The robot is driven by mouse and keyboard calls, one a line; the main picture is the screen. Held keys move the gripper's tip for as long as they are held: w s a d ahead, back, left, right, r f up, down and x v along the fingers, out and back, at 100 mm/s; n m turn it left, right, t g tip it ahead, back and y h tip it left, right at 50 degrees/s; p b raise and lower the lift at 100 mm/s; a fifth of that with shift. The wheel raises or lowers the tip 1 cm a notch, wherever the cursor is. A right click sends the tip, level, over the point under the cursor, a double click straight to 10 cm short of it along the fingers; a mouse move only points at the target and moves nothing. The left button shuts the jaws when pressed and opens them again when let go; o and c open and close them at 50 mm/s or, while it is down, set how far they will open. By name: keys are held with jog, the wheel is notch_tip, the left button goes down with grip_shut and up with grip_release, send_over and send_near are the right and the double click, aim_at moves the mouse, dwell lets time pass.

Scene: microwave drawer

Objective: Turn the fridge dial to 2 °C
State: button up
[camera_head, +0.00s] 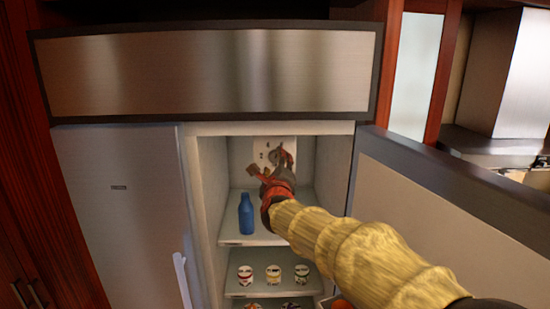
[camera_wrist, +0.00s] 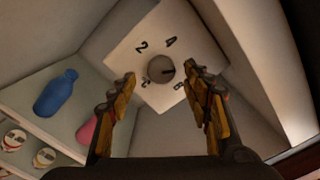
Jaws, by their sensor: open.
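The round grey dial (camera_wrist: 161,69) sits on a white panel (camera_wrist: 201,48) at the back wall of the fridge. A 2 and a 4 show above the dial in the wrist view, and two partly unclear digits show below it. A dark mark on the dial faces right, apart from the 2. My gripper (camera_wrist: 162,80) is open, its fingers left and right of the dial and nearer the camera; I cannot tell any contact. In the head view my gripper (camera_head: 270,178) covers the dial, and part of the panel (camera_head: 260,147) shows.
A blue bottle (camera_head: 246,213) stands on the upper shelf (camera_head: 240,240), left of my gripper. A pink item (camera_wrist: 87,130) shows beside the left finger. Several jars (camera_head: 273,274) stand on the lower shelf. The open fridge door (camera_head: 440,230) is at the right.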

aim_at(275, 157)
jog(key=shift+w, duration=1.1)
jog(key=shift+c, duration=0.8)
jog(key=c, duration=1)
